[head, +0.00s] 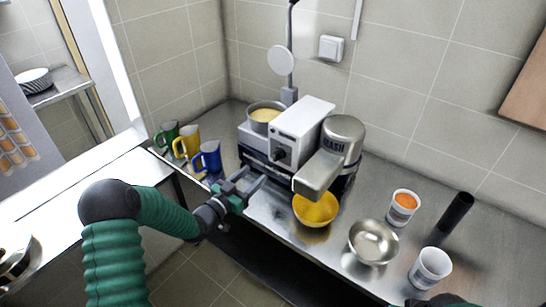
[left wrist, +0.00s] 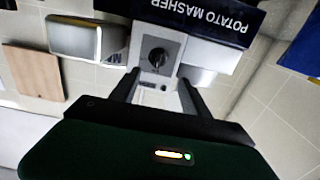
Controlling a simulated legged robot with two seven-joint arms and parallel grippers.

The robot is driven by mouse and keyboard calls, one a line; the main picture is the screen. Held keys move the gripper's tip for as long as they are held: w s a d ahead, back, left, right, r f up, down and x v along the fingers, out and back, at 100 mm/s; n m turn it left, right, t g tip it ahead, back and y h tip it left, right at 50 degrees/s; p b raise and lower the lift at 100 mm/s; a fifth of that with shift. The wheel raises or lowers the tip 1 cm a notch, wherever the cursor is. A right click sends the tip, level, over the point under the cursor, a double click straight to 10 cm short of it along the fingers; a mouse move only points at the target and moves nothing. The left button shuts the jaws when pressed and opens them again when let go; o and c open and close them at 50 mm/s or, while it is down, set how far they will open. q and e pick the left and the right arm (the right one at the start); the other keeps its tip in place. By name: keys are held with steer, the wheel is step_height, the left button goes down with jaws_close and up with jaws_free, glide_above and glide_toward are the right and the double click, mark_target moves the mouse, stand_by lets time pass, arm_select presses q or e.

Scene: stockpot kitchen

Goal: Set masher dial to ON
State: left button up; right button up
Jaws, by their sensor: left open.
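The potato masher (head: 300,119) is a white and silver machine on the steel counter, with a rounded "MASH" head on its right. Its black dial (head: 279,154) is on the white front face. In the left wrist view the dial (left wrist: 157,58) appears between and beyond the fingertips, with a pale pointer mark; its setting is too small to read. My left gripper (head: 257,183) is open and empty, just in front of and below the dial, not visibly touching it. It also shows in the left wrist view (left wrist: 157,88). My right gripper's fingers are not seen.
A yellow bowl (head: 316,211) sits under the masher head. Green, yellow and blue mugs (head: 208,158) stand left of my gripper. A metal bowl (head: 373,243), white cups (head: 431,268) and a black cylinder (head: 456,212) are on the right. The counter's front edge runs below my gripper.

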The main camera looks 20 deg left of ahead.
mark_target(274, 158)
arm_select(q)
steer(key=x, duration=0.7)
steer(key=p+x, duration=0.1)
steer(key=x, duration=0.3)
steer(key=shift+d, duration=0.35)
steer(key=shift+w+a, duration=0.1)
steer(key=shift+w, duration=0.1)
steer(key=shift+f, duration=0.1)
steer(key=shift+a, duration=0.1)
steer(key=shift+c, duration=0.4)
jaws_close()
